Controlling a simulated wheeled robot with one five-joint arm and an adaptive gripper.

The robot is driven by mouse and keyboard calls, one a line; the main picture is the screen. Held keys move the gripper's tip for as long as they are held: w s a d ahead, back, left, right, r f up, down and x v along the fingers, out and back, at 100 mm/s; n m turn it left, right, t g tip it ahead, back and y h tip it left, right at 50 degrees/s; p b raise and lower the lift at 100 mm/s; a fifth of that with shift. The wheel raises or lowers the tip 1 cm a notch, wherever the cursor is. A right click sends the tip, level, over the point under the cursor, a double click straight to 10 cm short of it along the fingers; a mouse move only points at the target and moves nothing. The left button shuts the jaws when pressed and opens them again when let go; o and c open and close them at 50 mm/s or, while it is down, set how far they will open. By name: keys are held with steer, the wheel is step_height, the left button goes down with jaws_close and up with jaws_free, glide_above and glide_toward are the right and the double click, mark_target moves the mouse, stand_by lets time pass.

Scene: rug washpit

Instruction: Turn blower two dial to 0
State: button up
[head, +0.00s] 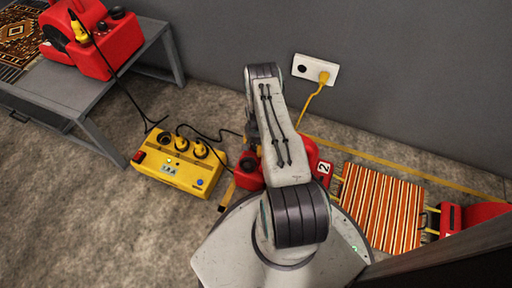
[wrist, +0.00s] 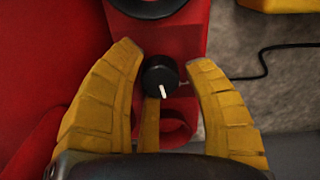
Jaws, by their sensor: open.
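Blower two, a red machine with a "2" label (head: 323,171), stands on the floor behind my arm in the head view, partly hidden by it. In the wrist view its red body (wrist: 50,60) fills the left and middle. Its dial (wrist: 160,72) is a black round knob with a white pointer mark directed toward the bottom of the picture, slightly right. My gripper (wrist: 164,60) is open, its yellow fingers on either side of the dial and apart from it. Scale marks around the dial are not readable. The head view hides the gripper behind my arm.
A yellow power box (head: 180,165) with plugs and cables sits left of blower two. A grey table (head: 95,85) bears another red blower (head: 105,45). A striped rug (head: 380,205) lies at right, near another red machine (head: 470,217). A wall socket (head: 315,70) has a yellow plug.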

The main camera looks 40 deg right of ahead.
stand_by(0.3)
jaws_close()
stand_by(0.3)
steer(key=shift+f+n, duration=0.1)
steer(key=shift+n, duration=0.2)
steer(key=shift+f+n+b, duration=0.1)
steer(key=shift+n+b, duration=0.7)
steer(key=shift+n, duration=0.1)
steer(key=n+b, duration=0.2)
steer(key=n, duration=0.2)
steer(key=shift+n, duration=0.3)
steer(key=n+b, duration=0.1)
steer(key=n, duration=0.3)
steer(key=shift+n+b, duration=0.65)
steer(key=shift+n, duration=1.05)
